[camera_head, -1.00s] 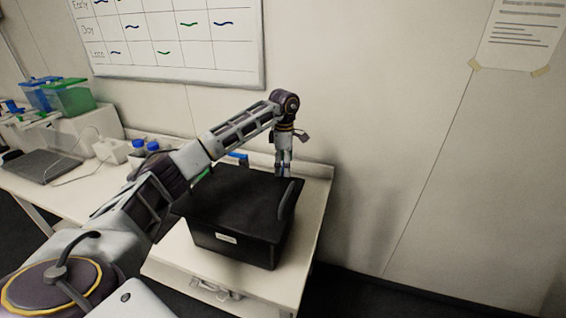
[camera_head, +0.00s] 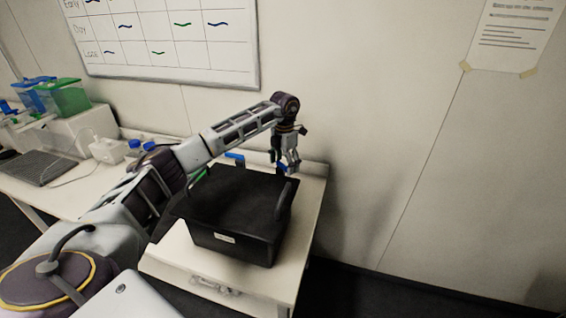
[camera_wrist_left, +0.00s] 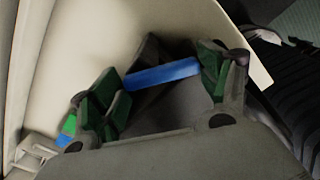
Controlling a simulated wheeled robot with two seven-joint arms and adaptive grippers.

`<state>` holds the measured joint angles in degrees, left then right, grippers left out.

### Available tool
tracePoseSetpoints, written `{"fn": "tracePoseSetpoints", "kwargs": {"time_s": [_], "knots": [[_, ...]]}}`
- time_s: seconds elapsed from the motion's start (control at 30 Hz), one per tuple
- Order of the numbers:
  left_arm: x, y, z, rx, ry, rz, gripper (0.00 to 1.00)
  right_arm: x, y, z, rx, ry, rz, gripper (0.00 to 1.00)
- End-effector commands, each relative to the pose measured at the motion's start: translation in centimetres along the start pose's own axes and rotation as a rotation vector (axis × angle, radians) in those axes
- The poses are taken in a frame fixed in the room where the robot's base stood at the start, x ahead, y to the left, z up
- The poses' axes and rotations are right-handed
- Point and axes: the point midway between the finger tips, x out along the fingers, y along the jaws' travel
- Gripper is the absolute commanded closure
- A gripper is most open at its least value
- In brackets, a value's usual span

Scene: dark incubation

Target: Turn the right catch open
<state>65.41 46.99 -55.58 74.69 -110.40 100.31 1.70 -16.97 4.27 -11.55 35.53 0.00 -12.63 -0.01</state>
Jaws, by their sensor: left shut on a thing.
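A black lidded box (camera_head: 232,205) stands on the white bench. My left gripper (camera_head: 287,166) is at its back right corner, pointing down. Its jaws are shut on a blue catch (camera_head: 281,167), the right one. In the left wrist view the blue catch (camera_wrist_left: 162,74) spans the gap between the green-padded fingers of my left gripper (camera_wrist_left: 160,82). A second blue piece (camera_head: 236,157), apparently the left catch, shows at the box's back edge, left of the gripper. How the held catch joins the box is hidden. My right gripper is out of view.
A dark upright handle (camera_head: 285,200) rises at the box's right side. White bottles with blue caps (camera_head: 148,147), a keyboard-like dark slab (camera_head: 40,168) and green and blue bins (camera_head: 62,97) are to the left. The wall is close behind; a bare bench strip (camera_head: 312,200) lies right of the box.

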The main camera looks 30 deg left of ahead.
Motion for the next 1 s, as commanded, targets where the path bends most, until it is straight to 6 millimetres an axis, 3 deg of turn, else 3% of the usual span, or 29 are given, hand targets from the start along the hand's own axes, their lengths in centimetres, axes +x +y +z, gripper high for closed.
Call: {"fn": "tracePoseSetpoints", "kwargs": {"time_s": [0.17, 0.6, 1.0], "knots": [[-0.1, 0.0, 0.3, -0.142, 0.0, 0.0, 0.47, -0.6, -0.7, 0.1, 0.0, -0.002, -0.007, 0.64], [-0.1, 0.2, 1.1, -0.465, 0.0, 0.001, 0.47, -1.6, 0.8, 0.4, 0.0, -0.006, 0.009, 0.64], [0.0, 0.4, 1.3, -0.583, -0.001, 0.001, 0.47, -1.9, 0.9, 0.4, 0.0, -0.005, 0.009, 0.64]]}}
